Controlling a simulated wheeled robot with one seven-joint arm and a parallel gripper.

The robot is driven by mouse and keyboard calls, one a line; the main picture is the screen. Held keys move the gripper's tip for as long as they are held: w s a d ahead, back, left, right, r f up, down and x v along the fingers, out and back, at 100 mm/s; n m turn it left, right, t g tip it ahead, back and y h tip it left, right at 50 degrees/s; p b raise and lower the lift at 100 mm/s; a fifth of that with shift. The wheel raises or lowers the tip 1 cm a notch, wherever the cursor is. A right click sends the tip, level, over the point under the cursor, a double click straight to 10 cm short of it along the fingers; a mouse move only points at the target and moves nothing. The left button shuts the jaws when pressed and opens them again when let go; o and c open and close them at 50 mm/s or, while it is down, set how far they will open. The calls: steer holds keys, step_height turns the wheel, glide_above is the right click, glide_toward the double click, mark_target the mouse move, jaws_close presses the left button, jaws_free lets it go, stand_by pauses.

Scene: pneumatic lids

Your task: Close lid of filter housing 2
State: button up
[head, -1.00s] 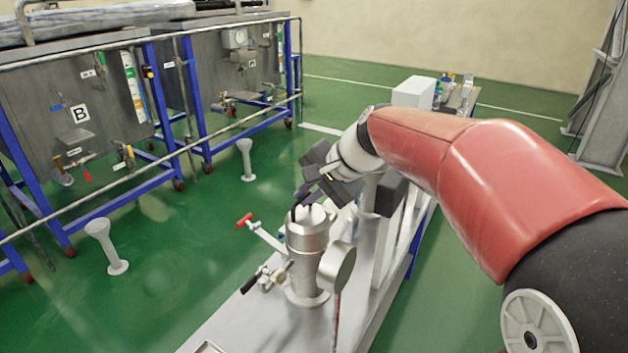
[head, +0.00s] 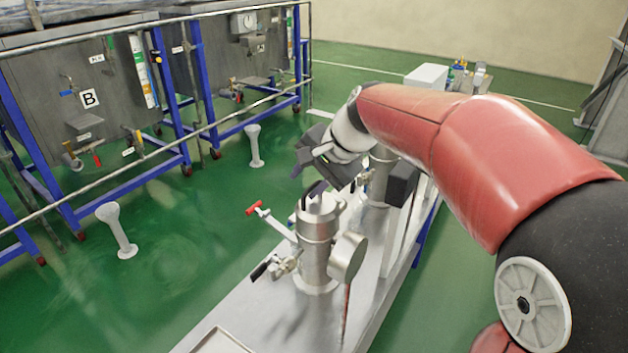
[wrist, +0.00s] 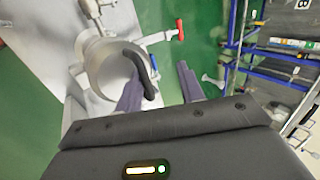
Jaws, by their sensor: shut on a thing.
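A steel cylindrical filter housing (head: 318,245) stands upright on the bench, with a round top and a dark handle (head: 312,192). No number is readable on it. In the wrist view the round steel lid (wrist: 105,68) is seen from above, with a curved black handle (wrist: 146,70) on its right side. My gripper (wrist: 160,92) is at this handle, its left finger overlapping the lower end; it is shut on the handle. In the head view my gripper (head: 310,180) is just above the housing top, its fingertips partly hard to make out. Whether the lid sits fully flat cannot be told.
A red-handled valve (head: 256,208) and a black-handled valve (head: 262,270) stick out left of the housing. A round steel disc (head: 347,257) is at its right. Another steel vessel (head: 378,185) stands behind. Open green floor lies left of the bench (head: 250,325).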

mark_target(327, 206)
stand_by(0.6)
steer(key=v, duration=0.7)
steer(key=shift+d+r, duration=0.25)
steer(key=shift+r, duration=0.05)
steer(key=shift+s, duration=0.15)
